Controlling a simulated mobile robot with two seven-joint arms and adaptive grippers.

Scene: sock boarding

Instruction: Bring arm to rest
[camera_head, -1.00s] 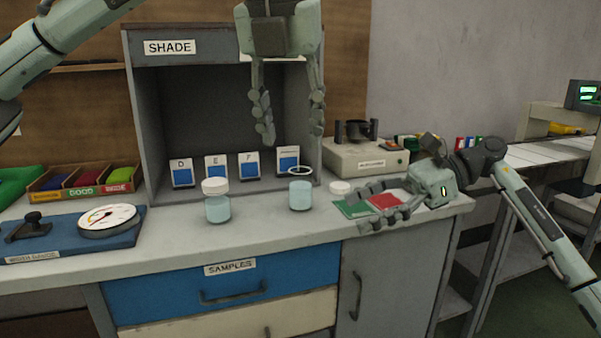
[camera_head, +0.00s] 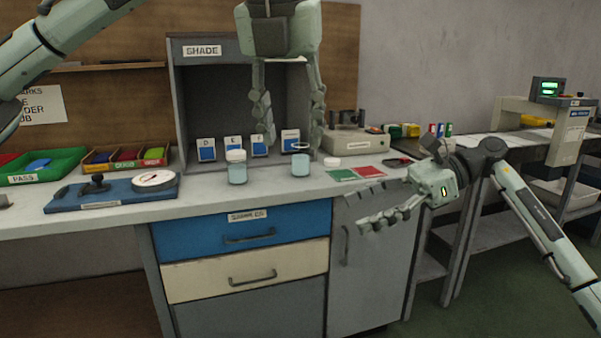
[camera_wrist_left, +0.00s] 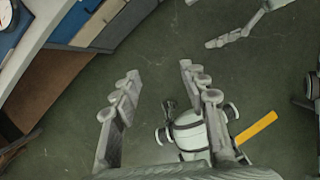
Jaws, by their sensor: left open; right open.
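My left gripper (camera_head: 290,105) hangs fingers down at the top middle of the head view, open and empty, in front of the shade booth in the picture. In the left wrist view its open fingers (camera_wrist_left: 155,100) are over the green floor, with nothing between them. My right gripper (camera_head: 368,205) is at the right of the head view, fingers pointing left, open and empty. It appears in front of the grey cabinet door, below the counter's top edge in the picture.
The counter (camera_head: 290,190) carries a lidded jar (camera_head: 237,172), an open jar (camera_head: 301,163), a white lid (camera_head: 332,162) and a blue gauge board (camera_head: 120,193). The shade booth (camera_head: 174,110) stands behind. Drawers (camera_head: 240,236) are shut. Floor (camera_head: 450,310) is free at lower right.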

